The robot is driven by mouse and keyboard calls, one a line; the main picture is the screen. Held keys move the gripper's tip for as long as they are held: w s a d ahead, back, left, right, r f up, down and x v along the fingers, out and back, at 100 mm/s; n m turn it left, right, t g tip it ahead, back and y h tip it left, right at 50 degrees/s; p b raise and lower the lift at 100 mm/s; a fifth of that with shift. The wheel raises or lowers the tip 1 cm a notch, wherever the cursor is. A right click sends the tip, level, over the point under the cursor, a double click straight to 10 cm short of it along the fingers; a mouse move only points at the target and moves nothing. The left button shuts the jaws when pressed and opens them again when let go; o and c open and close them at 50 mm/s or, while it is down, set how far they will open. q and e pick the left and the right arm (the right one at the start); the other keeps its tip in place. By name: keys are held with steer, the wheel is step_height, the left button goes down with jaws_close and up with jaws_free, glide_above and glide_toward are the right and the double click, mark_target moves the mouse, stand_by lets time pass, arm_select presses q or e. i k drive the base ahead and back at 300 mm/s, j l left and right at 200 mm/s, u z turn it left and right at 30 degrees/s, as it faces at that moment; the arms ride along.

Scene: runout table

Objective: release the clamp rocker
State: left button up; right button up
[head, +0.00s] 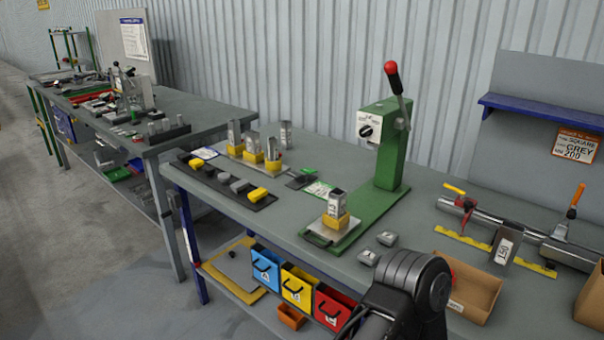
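No part is marked as the clamp rocker, so I cannot tell which one it is. At the right, a steel tube fixture (520,233) lies along the table. A red clamp with a yellow lever (455,189) stands at its left end. A second lever with an orange grip (577,194) stands tilted near its right end. I cannot tell whether either lever is locked. A green press (392,150) with a red-knobbed lever (391,69) stands at the middle. A dark, ribbed part of my arm shows at the bottom. Neither gripper's fingers are in view.
A yellow toothed strip (462,238) and an open cardboard box (466,287) lie before the fixture. Small metal blocks (387,239) sit near the press. A dark tray (225,180) is at the table's left. Blue, yellow and red bins (298,286) stand below.

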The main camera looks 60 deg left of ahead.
mark_target(306, 171)
steer(key=i, duration=0.5)
steer(key=u, duration=2.25)
